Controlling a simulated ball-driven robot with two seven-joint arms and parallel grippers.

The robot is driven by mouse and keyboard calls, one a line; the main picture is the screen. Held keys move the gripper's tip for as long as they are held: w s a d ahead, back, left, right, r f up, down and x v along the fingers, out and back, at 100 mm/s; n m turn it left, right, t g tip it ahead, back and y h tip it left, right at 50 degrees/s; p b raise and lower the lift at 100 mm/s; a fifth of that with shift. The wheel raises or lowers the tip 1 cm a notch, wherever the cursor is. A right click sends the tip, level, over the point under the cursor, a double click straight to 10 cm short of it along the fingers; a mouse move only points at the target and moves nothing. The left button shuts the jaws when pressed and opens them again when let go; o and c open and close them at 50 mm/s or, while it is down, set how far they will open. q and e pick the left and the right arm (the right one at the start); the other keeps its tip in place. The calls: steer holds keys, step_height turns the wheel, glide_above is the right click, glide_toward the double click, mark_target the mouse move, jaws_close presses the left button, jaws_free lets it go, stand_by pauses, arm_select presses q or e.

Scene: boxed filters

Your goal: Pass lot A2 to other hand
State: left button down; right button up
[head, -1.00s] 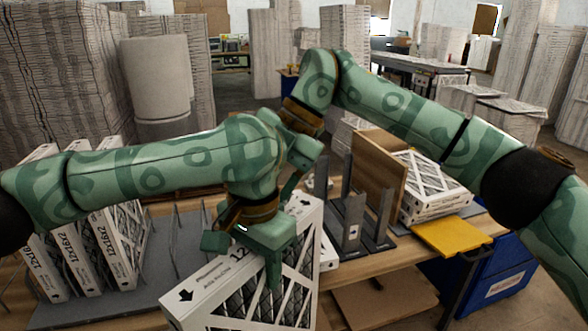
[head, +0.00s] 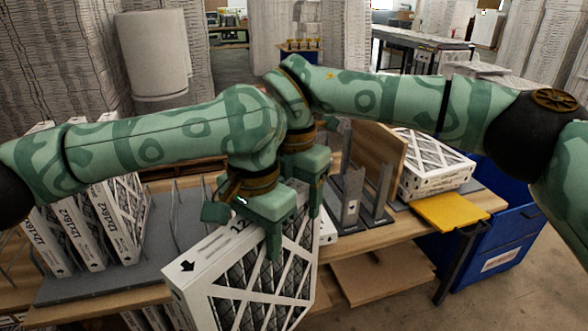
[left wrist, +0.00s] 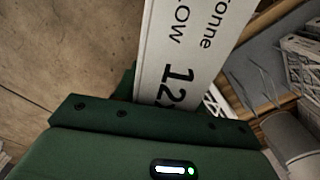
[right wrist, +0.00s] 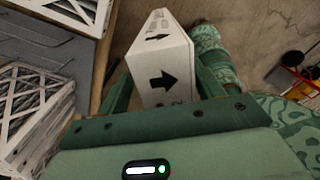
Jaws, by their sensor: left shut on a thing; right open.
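A white-framed pleated filter box (head: 215,262) with printed arrows and "12" on its edge hangs tilted in front of the table. My left gripper (head: 268,238) is shut on its upper edge. The box edge also shows in the left wrist view (left wrist: 190,50). My right gripper (head: 316,200) is beside the left one, over the box's far upper end. In the right wrist view the box edge (right wrist: 160,62) stands between the open right fingers (right wrist: 160,95); contact cannot be told. No lot label can be read.
Several similar filters (head: 92,235) stand in a rack at the left. A grey slotted stand (head: 350,195) with a brown board (head: 378,155) is right of the grippers. Another filter (head: 432,160), a yellow plate (head: 450,212) and a blue bin (head: 508,245) are farther right.

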steer(key=shift+f, duration=0.85)
steer(key=c, duration=1.2)
arm_select(q)
steer(key=c, duration=0.7)
jaws_free()
steer(key=shift+c, duration=0.2)
arm_select(e)
steer(key=shift+o, duration=0.2)
